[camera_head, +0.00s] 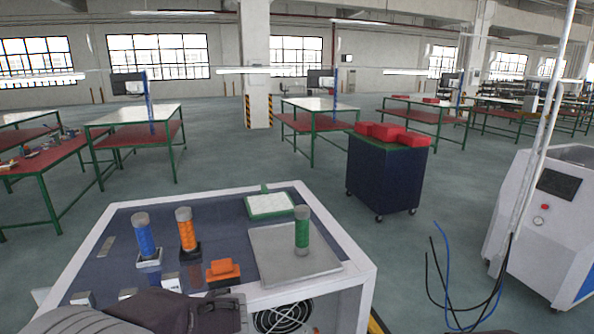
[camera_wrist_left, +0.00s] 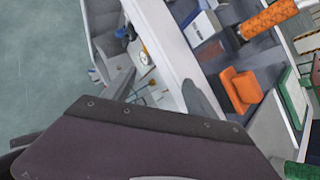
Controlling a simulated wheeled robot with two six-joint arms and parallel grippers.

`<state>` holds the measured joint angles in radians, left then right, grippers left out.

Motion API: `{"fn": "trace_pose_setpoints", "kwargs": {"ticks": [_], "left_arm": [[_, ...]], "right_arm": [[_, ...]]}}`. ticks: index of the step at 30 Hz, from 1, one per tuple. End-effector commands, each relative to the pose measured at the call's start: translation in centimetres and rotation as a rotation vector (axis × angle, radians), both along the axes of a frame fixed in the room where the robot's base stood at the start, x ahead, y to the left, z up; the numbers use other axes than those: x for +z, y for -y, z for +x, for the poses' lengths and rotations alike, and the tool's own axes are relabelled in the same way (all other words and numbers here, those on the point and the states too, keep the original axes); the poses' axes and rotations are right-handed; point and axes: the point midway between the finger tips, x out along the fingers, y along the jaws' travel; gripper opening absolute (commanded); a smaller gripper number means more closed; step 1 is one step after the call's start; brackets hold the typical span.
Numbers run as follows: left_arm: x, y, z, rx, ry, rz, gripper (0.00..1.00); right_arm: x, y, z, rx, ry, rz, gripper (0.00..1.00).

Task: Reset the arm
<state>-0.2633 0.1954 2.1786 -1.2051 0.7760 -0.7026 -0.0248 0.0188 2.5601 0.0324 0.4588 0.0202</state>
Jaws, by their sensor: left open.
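My left gripper (camera_head: 225,312) reaches in from the bottom left of the head view, over the near edge of the generator's top. Its dark body also fills the lower part of the left wrist view (camera_wrist_left: 150,145). It is open, and I see nothing held in it. The generator housing (camera_head: 352,268) is a white-framed box with a dark top panel. A blue cylinder (camera_head: 144,238) and an orange cylinder (camera_head: 186,232) stand upright in bases on its left half. A green cylinder (camera_head: 302,238) stands upright on a grey plate (camera_head: 272,262). My right gripper is not in view.
An orange block (camera_head: 222,270) lies near the gripper; it also shows in the wrist view (camera_wrist_left: 240,90). A green-edged white tray (camera_head: 270,205) lies at the back. A cart (camera_head: 384,180) with red boxes and a white machine (camera_head: 540,230) stand right. Open floor surrounds the housing.

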Motion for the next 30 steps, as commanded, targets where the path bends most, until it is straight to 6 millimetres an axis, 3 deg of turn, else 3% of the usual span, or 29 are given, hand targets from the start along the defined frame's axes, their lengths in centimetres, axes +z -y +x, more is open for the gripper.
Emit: {"fn": "trace_pose_setpoints", "kwargs": {"ticks": [1,3,6,9,12,15,30], "left_arm": [[-3.0,-1.8,-3.5,0.187,-0.002,-0.131,0.66],[-6.6,-2.3,-8.9,0.52,0.02,-0.366,0.66],[-10.0,0.4,-14.3,0.987,0.086,-0.665,0.66],[-11.4,4.0,-16.8,1.354,0.147,-0.859,0.66],[-12.2,6.3,-17.4,1.619,0.21,-0.97,0.66],[-12.1,6.8,-16.7,1.736,0.271,-1.023,0.66],[-12.1,6.8,-16.6,1.75,0.28,-1.023,0.66]], "right_arm": [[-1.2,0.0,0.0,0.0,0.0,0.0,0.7],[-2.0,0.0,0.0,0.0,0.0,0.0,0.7],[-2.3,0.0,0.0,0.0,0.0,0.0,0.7],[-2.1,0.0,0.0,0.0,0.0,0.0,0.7],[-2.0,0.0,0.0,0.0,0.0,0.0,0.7],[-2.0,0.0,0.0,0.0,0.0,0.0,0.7],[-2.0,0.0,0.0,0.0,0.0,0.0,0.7]]}}
